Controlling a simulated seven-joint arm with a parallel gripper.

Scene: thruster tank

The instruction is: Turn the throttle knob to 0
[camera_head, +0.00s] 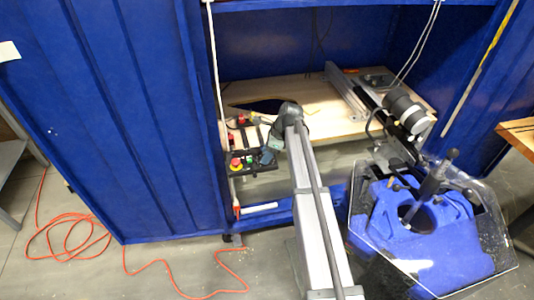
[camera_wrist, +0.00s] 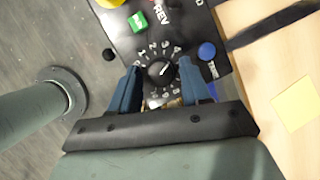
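The throttle knob (camera_wrist: 159,73) is a round black dial on a black control panel (camera_wrist: 122,35) in the wrist view. White numerals ring it, with 1, 2, 3 and 4 readable along its upper side. Its white mark appears to point up and to the right, toward the 4 side. My gripper (camera_wrist: 160,67) is open, with one blue finger on each side of the knob. I see gaps between the fingers and the knob. In the head view my gripper (camera_head: 267,152) is at the panel, and the arm hides the knob.
A blue button (camera_wrist: 207,50), a green switch (camera_wrist: 138,22) and a black button (camera_wrist: 110,55) are close by on the panel. A red emergency button (camera_head: 236,162) stands at the panel's left. A wooden bench (camera_head: 340,118) lies behind. A blue thruster tank (camera_head: 430,240) is at right.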

